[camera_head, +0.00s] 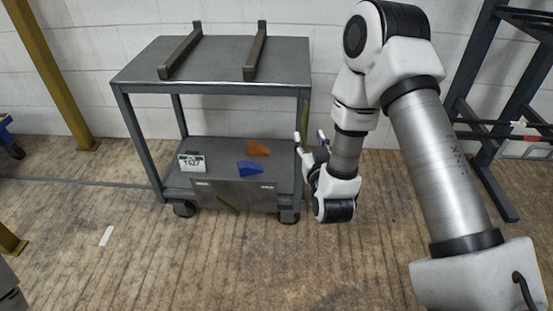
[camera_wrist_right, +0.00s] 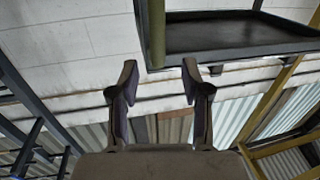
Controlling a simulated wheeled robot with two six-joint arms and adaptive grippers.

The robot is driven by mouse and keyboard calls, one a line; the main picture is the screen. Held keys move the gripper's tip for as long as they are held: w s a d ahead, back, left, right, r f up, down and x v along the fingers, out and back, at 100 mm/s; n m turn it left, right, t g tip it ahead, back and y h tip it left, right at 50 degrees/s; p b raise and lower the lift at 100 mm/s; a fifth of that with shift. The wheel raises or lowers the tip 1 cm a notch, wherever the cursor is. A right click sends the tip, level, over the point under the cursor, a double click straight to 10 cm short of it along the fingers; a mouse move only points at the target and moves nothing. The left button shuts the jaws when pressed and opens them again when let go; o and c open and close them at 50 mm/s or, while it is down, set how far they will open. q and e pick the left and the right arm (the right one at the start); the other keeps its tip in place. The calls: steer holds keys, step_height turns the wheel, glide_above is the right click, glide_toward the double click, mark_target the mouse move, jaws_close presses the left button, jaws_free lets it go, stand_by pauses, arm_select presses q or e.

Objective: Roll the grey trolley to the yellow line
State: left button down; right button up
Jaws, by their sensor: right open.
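The grey trolley (camera_head: 210,85) stands upright near the back wall in the head view, with a flat top, a lower shelf and dark wheels. Part of it shows in the wrist view (camera_wrist_right: 240,45). A narrow olive-green upright bar (camera_wrist_right: 157,35) is at its right side. My right gripper (camera_head: 311,140) is open beside the trolley's right side, below the top. In the wrist view its two fingers (camera_wrist_right: 157,82) are apart with nothing between them, and the bar's end is beyond their tips. I cannot tell exact contact in the head view. No yellow floor line is visible. My left gripper is not in view.
Two dark rails (camera_head: 181,50) lie on the trolley top. A blue block (camera_head: 250,169), an orange block (camera_head: 258,148) and a labelled card (camera_head: 192,163) are on the lower shelf. A yellow post (camera_head: 52,75) stands left, a dark rack (camera_head: 470,90) right.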

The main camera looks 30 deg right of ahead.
mark_target(305, 126)
steer(key=x, duration=0.2)
steer(key=b+x, duration=0.1)
steer(key=x, duration=0.2)
steer(key=b+x, duration=0.1)
steer(key=x, duration=0.2)
steer(key=shift+d+f, duration=0.25)
steer(key=shift+f, duration=0.1)
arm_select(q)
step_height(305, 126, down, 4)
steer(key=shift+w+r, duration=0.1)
arm_select(e)
steer(key=shift+c, duration=0.3)
jaws_close()
